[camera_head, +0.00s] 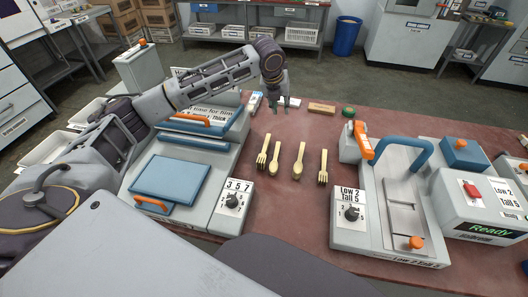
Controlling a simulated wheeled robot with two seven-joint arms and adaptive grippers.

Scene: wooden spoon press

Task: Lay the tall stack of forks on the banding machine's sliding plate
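Stacks of pale wooden cutlery lie in a row on the reddish table. A fork stack (263,152) is at the left end and another fork stack (322,168) at the right end. Two spoon-like stacks (298,162) lie between them. I cannot tell from here which fork stack is taller. The banding machine (345,232) stands to the right, with a blue arch handle and a dial labelled "Low 2 Tall 5". Its metal sliding plate (404,206) looks empty. My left gripper (279,104) hangs beyond the row, fingers apart, with nothing visible between them. My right gripper is out of view.
A press with a blue lid (168,178) and a "3 5 7" dial stands left of the cutlery. A box reading "Ready" (480,212) is at the right. A wooden block (321,109) and a green-topped item (348,111) lie at the back. Table around the cutlery is clear.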

